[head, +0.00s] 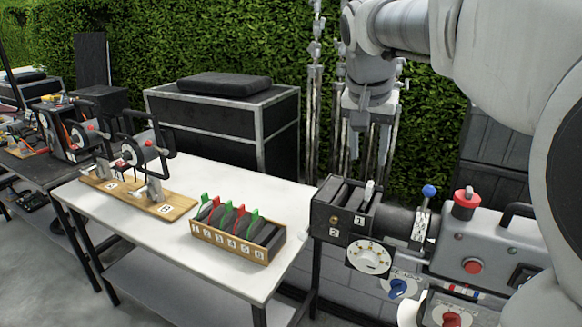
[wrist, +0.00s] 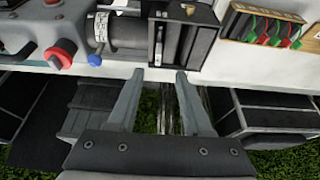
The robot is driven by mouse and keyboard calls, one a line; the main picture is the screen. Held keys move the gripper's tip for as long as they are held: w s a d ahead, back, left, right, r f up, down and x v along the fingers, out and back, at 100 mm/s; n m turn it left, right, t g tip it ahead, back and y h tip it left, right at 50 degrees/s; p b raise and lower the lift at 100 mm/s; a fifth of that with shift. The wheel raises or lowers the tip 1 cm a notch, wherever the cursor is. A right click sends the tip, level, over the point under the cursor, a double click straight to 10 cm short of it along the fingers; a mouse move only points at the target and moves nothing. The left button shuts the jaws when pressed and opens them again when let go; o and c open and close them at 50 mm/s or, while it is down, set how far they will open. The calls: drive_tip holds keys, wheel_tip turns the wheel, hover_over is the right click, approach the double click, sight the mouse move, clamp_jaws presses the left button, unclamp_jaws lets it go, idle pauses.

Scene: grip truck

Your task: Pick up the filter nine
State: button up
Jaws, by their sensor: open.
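A wooden rack (head: 228,246) with numbered slots stands on the white table and holds several dark round filters with green and red tabs (head: 240,213). The slot numbers are too small to read surely, so I cannot tell which filter is nine. The rack also shows at the upper right of the wrist view (wrist: 264,12). My gripper (head: 367,150) hangs open and empty behind the dark slotted box of the grey device, away from the rack. In the wrist view my gripper's two fingers (wrist: 160,75) are spread apart with nothing between them.
The grey camera-like device (head: 485,248) with knobs and a blue-topped lever has a slotted box (head: 342,212) marked 1 and 2. A pale tab sticks up from it. The white table (head: 215,172) also bears a wooden board (head: 130,192) with cranks. Black cases (head: 225,110) stand behind.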

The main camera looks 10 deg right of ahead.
sight(369, 185)
drive_tip(key=x, duration=0.7)
drive_tip(key=shift+f, duration=0.2)
drive_tip(key=shift+d+x, duration=0.15)
drive_tip(key=shift+x, duration=1.25)
drive_tip(key=shift+d+x, duration=0.1)
drive_tip(key=shift+x, duration=1.25)
drive_tip(key=shift+w+r, duration=0.1)
drive_tip(key=shift+w, duration=0.1)
clamp_jaws()
